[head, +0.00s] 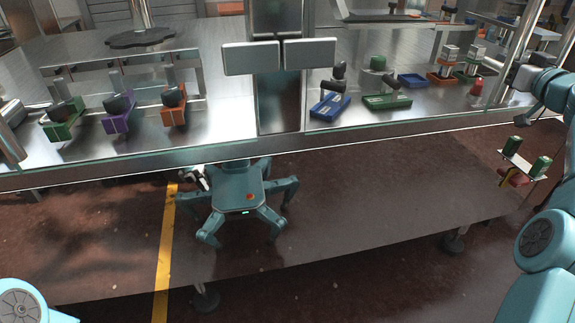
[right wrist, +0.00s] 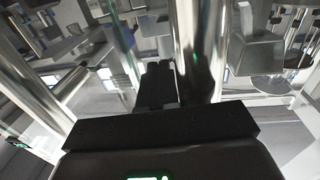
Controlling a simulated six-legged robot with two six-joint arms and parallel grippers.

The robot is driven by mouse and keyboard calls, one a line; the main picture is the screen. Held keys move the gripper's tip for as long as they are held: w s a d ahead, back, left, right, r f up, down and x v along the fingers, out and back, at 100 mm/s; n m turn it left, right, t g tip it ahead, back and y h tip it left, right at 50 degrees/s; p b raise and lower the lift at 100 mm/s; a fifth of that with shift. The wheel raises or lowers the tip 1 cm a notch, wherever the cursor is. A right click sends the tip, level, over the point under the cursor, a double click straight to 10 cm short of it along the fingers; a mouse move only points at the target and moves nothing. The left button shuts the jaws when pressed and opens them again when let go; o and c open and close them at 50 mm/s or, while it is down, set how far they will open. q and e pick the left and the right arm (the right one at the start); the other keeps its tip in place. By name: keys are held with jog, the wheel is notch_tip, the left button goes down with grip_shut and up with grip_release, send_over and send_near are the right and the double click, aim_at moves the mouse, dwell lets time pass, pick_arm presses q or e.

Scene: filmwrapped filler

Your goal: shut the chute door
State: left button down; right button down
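I cannot pick out the chute door for certain; the clear panels of the metal-framed machine (head: 225,130) run across the head view. My right arm rises along the right edge of the head view, and its gripper (head: 514,76) is beside a slanted metal post (head: 499,66) at the machine's right end. In the right wrist view my right gripper's dark fingers (right wrist: 157,84) look shut together, with nothing visible between them. A shiny upright bar (right wrist: 202,45) stands just right of them; contact is unclear. Only a joint of my left arm shows at bottom left; its gripper is outside the view.
Green, purple (head: 118,122) and orange fixtures stand at left on the machine deck. Blue and green trays (head: 387,101) and a red knob (head: 476,88) are at right. Green cylinders (head: 540,166) stick out at the right front. The brown floor (head: 350,290) in front has open room.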

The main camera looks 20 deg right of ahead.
pick_arm(q)
jog(key=shift+a+r, duration=0.2)
jog(key=shift+r, duration=0.15)
pick_arm(e)
jog(key=shift+w+a+r, duration=0.1)
jog(key=shift+w+r, duration=0.15)
pick_arm(q)
jog(key=shift+f, duration=0.1)
pick_arm(e)
jog(key=shift+f, duration=0.1)
